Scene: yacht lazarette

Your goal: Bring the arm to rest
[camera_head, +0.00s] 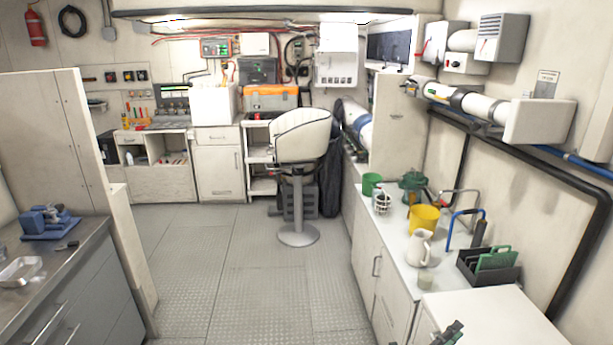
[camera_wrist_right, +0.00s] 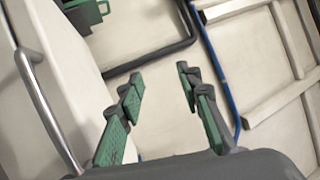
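My right gripper (camera_head: 447,335) shows only at its tip, at the bottom edge of the head view, in front of the white counter on the right. In the right wrist view, my right gripper (camera_wrist_right: 160,85) has its two green-padded fingers spread apart with nothing between them. Past the fingers are a pale wall and a blue pipe. A white cabinet side with a metal handle (camera_wrist_right: 45,100) lies to the left of the fingers. My left gripper is in neither view.
The right counter holds a yellow bucket (camera_head: 423,218), a white jug (camera_head: 420,248), a green mug (camera_head: 371,184) and a dark rack (camera_head: 488,268). A grey workbench (camera_head: 75,265) with a blue vise (camera_head: 48,222) stands left. A padded chair (camera_head: 300,137) stands on the otherwise clear floor (camera_head: 235,270).

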